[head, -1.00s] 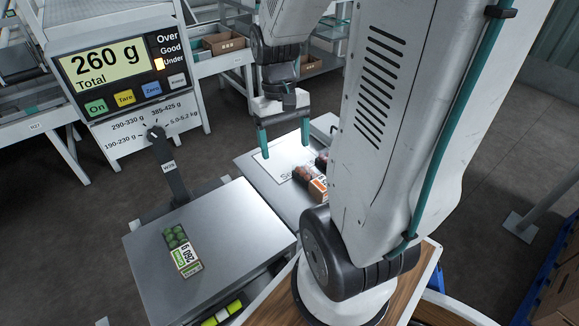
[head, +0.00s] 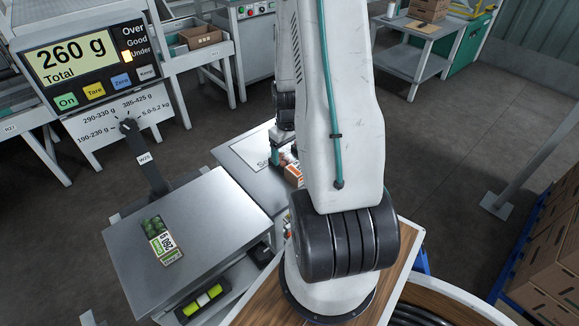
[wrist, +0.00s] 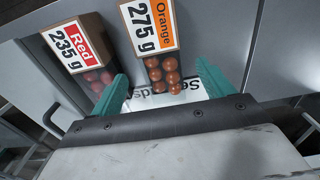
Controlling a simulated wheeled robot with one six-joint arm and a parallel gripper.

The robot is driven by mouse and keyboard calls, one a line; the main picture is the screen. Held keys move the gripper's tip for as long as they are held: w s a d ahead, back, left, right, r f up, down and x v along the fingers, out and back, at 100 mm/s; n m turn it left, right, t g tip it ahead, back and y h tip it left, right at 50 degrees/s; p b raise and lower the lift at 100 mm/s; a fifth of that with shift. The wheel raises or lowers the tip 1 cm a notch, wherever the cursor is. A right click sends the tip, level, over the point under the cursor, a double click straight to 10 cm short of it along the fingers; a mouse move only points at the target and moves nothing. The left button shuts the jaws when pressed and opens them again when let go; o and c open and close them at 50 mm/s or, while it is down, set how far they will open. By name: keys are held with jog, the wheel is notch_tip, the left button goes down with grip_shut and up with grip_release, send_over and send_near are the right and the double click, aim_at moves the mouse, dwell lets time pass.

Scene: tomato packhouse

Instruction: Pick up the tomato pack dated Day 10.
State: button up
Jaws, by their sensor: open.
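In the wrist view my gripper (wrist: 163,84) is open. Its teal fingers stand on either side of the lower, tomato-filled end of a pack labelled Orange 275 g (wrist: 149,28). A pack labelled Red 235 g (wrist: 80,45) lies just to the left, beyond the left finger. A third pack, with green tomatoes (head: 160,240), lies on the scale plate at left. No day date is readable on any pack. In the head view my arm hides most of the gripper, and only part of one pack (head: 293,174) shows beside it.
The steel scale plate (head: 205,215) stands at left, with its display (head: 75,62) reading 260 g Total, the Under light lit. A printed white sheet (head: 245,150) lies on the grey surface under the gripper. Cartons (head: 540,270) are stacked at far right.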

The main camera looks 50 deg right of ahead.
aim_at(288, 161)
jog(key=f, duration=0.5)
jog(key=shift+s+a, duration=0.1)
jog(key=shift+s, duration=0.1)
jog(key=c, duration=1.3)
jog(key=shift+o, duration=0.3)
jog(key=shift+r, duration=0.1)
